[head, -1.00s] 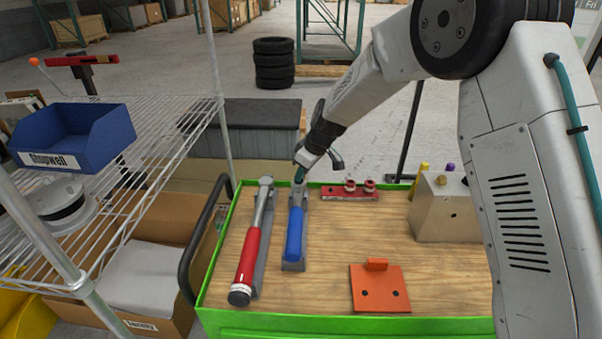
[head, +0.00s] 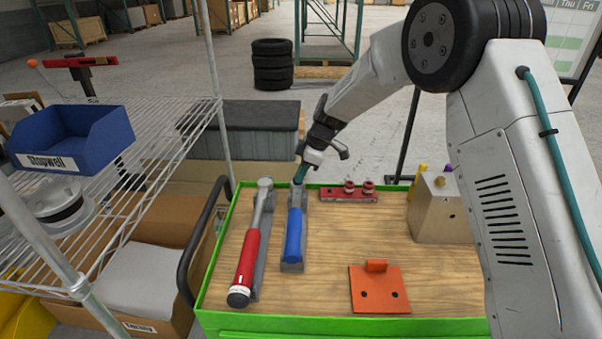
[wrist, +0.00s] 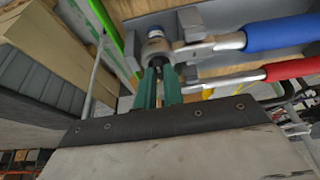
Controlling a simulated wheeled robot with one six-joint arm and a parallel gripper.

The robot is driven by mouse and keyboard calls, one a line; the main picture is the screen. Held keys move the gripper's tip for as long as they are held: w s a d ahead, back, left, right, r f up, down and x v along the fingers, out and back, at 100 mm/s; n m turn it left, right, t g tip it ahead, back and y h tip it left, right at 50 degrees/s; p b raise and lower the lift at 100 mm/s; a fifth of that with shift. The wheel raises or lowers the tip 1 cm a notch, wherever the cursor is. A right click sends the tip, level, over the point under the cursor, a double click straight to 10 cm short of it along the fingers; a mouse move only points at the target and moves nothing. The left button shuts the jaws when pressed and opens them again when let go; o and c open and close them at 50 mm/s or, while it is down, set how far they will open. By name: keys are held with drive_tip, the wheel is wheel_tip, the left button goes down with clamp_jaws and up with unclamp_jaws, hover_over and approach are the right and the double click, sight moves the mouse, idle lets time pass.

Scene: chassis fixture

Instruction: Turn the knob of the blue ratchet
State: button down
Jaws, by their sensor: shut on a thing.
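The blue ratchet (head: 294,232) lies in a grey holder on the wooden cart top, its blue handle toward the front and its head at the far end. In the wrist view its blue handle (wrist: 281,32) points right and its grey head with a round knob (wrist: 155,34) is at the top middle. My gripper (head: 299,181) reaches down to the ratchet's head from behind. In the wrist view its green fingers (wrist: 158,72) are close together at the knob and shut on it. The fingertips partly hide the knob.
A red-handled ratchet (head: 247,258) lies just left of the blue one. An orange bracket (head: 379,290), a red bar with two knobs (head: 349,191) and a metal block (head: 437,212) are on the cart. A wire shelf (head: 150,150) stands left. Bare wood lies right of the blue ratchet.

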drive_tip(key=c, duration=1.5)
unclamp_jaws()
drive_tip(key=v, duration=0.7)
drive_tip(key=shift+d+r, duration=0.2)
drive_tip(key=shift+r, duration=0.15)
drive_tip(key=s+d+r+m+h, duration=0.1)
drive_tip(key=s+d+r+m, duration=0.3)
drive_tip(key=s, duration=1.1)
drive_tip(key=s+d+r+m+t+h, duration=0.1)
drive_tip(key=s+d+r+m, duration=0.3)
drive_tip(key=s+d+m, duration=0.4)
drive_tip(key=s+d+r+m+h, duration=0.2)
drive_tip(key=s+d+r+m, duration=0.3)
drive_tip(key=s+d, duration=0.7)
drive_tip(key=s, duration=1)
drive_tip(key=shift+s+m, duration=0.4)
